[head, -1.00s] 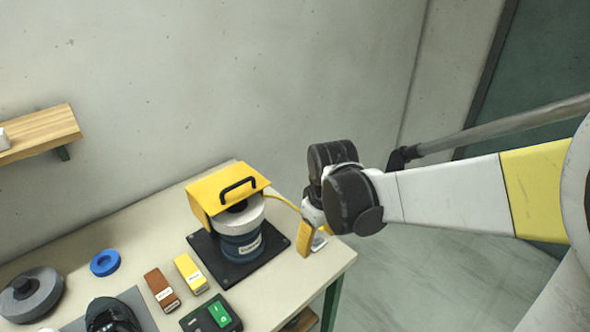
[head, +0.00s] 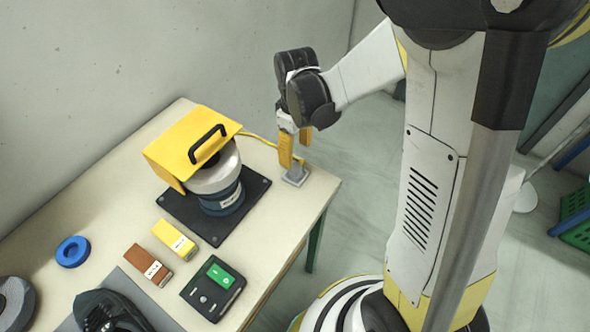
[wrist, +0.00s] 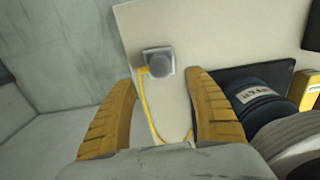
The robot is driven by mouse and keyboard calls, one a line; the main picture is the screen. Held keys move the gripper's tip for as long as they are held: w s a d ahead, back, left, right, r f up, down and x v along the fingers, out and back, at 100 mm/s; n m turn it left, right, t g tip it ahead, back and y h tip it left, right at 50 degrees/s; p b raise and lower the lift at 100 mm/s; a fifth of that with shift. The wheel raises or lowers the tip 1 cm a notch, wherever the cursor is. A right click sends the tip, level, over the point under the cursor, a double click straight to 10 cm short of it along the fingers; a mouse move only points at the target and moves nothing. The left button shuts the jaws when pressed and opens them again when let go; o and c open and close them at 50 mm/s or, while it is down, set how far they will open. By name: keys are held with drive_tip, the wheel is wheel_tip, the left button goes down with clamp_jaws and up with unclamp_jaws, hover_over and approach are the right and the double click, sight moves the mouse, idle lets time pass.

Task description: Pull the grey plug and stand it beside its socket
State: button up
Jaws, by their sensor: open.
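The grey plug (wrist: 159,66) shows in the wrist view as a round grey body seated in its square grey socket (wrist: 149,53). The yellow cord (wrist: 150,110) runs from it along the table. In the head view the socket (head: 296,177) sits near the table's right corner, and the plug is mostly hidden by my gripper. My gripper (head: 294,160) points down above the socket. In the wrist view its two yellow fingers (wrist: 160,92) are apart, with nothing between their tips, and the plug lies beyond them.
A machine with a yellow hood (head: 195,142) stands on a black base plate (head: 253,190) left of the socket. Brown (head: 148,264) and yellow (head: 174,239) blocks and a green-button box (head: 213,288) lie nearer. Bare table (head: 290,205) lies in front of the socket.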

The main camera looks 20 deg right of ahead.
sight(296, 166)
wheel_tip(296, 166, down, 9)
drive_tip(key=b, duration=0.6)
drive_tip(key=shift+r+b, duration=0.1)
drive_tip(key=shift+b, duration=0.3)
drive_tip(key=shift+c, duration=0.6)
clamp_jaws()
drive_tip(key=shift+r, duration=0.1)
drive_tip(key=shift+r, duration=0.15)
drive_tip(key=shift+r+p, duration=2.05)
drive_tip(key=shift+r, duration=0.8)
